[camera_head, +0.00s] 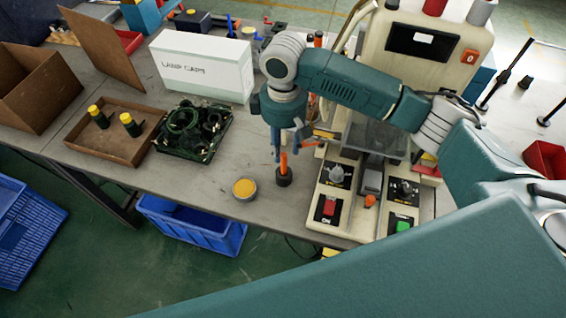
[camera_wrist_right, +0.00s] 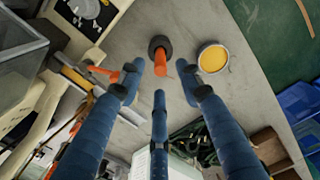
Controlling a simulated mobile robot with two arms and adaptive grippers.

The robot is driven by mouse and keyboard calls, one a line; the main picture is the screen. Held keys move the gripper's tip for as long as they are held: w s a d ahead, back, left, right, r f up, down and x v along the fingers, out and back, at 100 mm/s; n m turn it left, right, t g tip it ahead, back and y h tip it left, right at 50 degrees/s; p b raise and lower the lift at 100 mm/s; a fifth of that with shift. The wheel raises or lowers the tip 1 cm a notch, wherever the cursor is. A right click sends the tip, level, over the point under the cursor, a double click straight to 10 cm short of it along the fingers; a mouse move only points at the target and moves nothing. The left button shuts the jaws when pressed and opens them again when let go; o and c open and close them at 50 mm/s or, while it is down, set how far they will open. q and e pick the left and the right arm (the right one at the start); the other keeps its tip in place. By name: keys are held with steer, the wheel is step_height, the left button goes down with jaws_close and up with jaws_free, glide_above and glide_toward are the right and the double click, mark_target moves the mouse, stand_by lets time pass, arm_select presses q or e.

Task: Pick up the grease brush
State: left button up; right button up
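The grease brush shows as an orange handle (camera_head: 284,162) standing upright in a small dark round holder (camera_head: 284,178) on the table. The handle (camera_wrist_right: 170,68) and the dark holder (camera_wrist_right: 159,46) also show in the right wrist view; the bristles are hidden. My right gripper (camera_head: 286,151) points down just above and around the top of the handle. In the right wrist view its three blue fingers (camera_wrist_right: 160,78) are spread apart, with the handle's end near the fingertips; I see no grip on it. My left gripper is not in view.
An open tin of yellow grease (camera_head: 244,188) stands left of the holder. The machine (camera_head: 331,208) with buttons is close on the right. A cable tray (camera_head: 205,152), a brown tray (camera_head: 92,151) and a white box (camera_head: 202,70) stand left. Bare table lies in front.

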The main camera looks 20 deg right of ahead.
step_height(320, 180, down, 2)
steer(key=shift+f, duration=0.1)
steer(key=p, duration=0.2)
glide_above(284, 176)
steer(key=f, duration=0.4)
steer(key=shift+w+d+f, duration=0.15)
steer(key=shift+w+f, duration=0.2)
steer(key=shift+f, duration=0.45)
steer(key=shift+c, duration=0.5)
jaws_close()
